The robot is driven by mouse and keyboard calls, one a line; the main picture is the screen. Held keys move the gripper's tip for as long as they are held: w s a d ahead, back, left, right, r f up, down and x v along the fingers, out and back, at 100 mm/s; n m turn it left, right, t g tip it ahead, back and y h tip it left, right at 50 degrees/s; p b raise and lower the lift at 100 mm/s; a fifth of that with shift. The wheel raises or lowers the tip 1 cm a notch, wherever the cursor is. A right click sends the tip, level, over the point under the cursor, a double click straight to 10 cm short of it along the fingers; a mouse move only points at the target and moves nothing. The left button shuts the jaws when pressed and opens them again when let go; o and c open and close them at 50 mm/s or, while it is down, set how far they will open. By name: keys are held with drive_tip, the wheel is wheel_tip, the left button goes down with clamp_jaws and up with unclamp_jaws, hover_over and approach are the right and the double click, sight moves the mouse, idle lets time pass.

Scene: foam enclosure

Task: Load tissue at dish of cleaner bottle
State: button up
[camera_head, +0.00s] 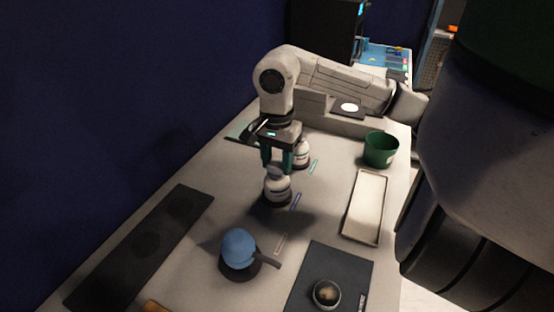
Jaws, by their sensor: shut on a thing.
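My gripper (277,161) points straight down with its teal fingers over the top of a white bottle (277,187). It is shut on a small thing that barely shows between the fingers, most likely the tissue. The bottle stands upright with a dark base, a blue label strip lying on the table beside it. The dish on its top is mostly hidden by the fingers, and I cannot tell whether they touch it. A second white bottle (303,153) stands just behind and to the right, next to a teal strip.
A dark mat with a round bowl (327,293), a white tray (363,206) and a green pot (380,149) stand to the right. A long black panel (142,244) lies left, along the blue wall.

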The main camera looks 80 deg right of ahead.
sight(277, 163)
drive_tip(key=shift+r+p, duration=0.7)
drive_tip(key=shift+r, duration=2.8)
